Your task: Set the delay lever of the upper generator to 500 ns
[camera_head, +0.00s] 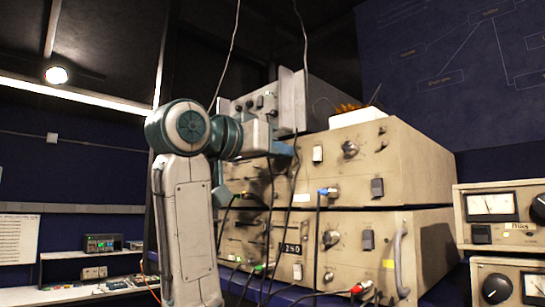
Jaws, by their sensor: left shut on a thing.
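The upper generator (413,165) is a worn beige box with knobs, switches and cable sockets on its front. It is stacked on a similar lower generator (345,265). My left gripper (284,150) reaches in from the left, against the upper left part of the upper generator's front. It is shut on a small part there, which looks like the delay lever. My wrist hides most of that part, and no scale marks or 500 ns label can be read. My right gripper is not in view.
Black cables hang in front of both generators, with coloured plugs (361,287) low down. A grey instrument (262,102) and a white tray (357,116) stand on top. Beige meter units (492,208) stand at the right. A bench (75,293) is at the far left.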

